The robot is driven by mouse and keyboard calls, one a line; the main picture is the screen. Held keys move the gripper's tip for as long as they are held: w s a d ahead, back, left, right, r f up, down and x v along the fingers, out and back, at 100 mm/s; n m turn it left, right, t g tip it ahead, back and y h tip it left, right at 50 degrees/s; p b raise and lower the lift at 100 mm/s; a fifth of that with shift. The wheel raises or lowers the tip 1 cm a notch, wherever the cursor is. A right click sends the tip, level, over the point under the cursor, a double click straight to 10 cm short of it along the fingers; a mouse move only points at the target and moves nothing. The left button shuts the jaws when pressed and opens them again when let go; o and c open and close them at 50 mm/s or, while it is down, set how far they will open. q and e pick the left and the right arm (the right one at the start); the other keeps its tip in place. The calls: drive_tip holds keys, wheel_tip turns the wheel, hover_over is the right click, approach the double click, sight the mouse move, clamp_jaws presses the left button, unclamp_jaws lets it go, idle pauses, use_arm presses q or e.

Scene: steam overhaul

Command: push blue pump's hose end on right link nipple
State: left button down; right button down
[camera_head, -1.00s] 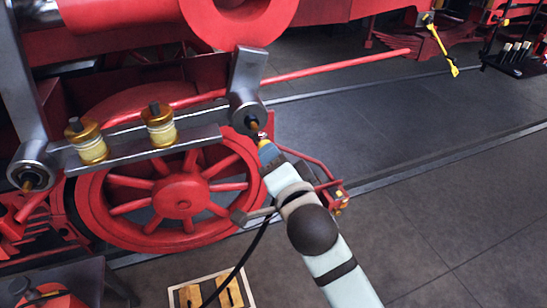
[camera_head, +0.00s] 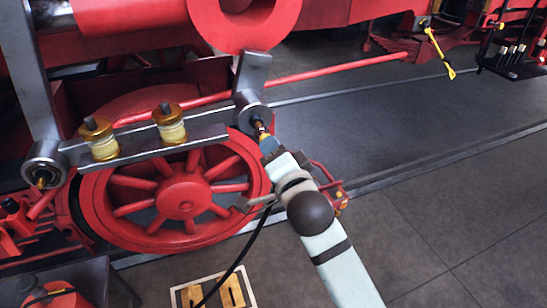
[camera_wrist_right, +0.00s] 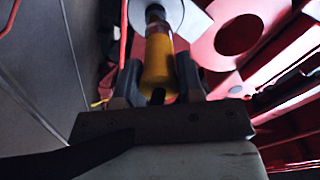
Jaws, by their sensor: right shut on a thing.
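The right link (camera_head: 251,108) hangs by the red cylinder, and its small nipple (camera_head: 258,125) points toward my right gripper (camera_head: 267,146). The right gripper is shut on the yellow hose end (camera_wrist_right: 158,62), which stands between both fingers in the wrist view. The hose end points at the nipple, which shows as a dark tip (camera_wrist_right: 155,13) before a pale round face. They look roughly in line; I cannot tell whether they touch or overlap. A black hose (camera_head: 238,262) hangs below my right wrist. The blue pump and my left gripper are not in view.
The left link (camera_head: 45,163) has a similar nipple. A bar (camera_head: 145,149) with two brass-capped cups joins the links. A red spoked wheel (camera_head: 182,197) stands behind. A wooden-slatted box (camera_head: 212,290) lies on the floor. Open floor (camera_head: 440,200) lies to the right.

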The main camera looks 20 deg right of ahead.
drive_tip(key=shift+w, duration=0.15)
drive_tip(key=shift+w+d+f, duration=0.2)
drive_tip(key=shift+w, duration=0.2)
drive_tip(key=shift+w+r, duration=0.1)
drive_tip(key=shift+w, duration=0.05)
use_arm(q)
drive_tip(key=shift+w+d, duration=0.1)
use_arm(e)
drive_tip(key=shift+w, duration=0.65)
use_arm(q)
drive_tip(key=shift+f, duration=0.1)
use_arm(e)
drive_tip(key=shift+w, duration=0.35)
drive_tip(key=c, duration=0.8)
unclamp_jaws()
drive_tip(key=shift+a, duration=0.1)
drive_tip(key=shift+o, duration=0.7)
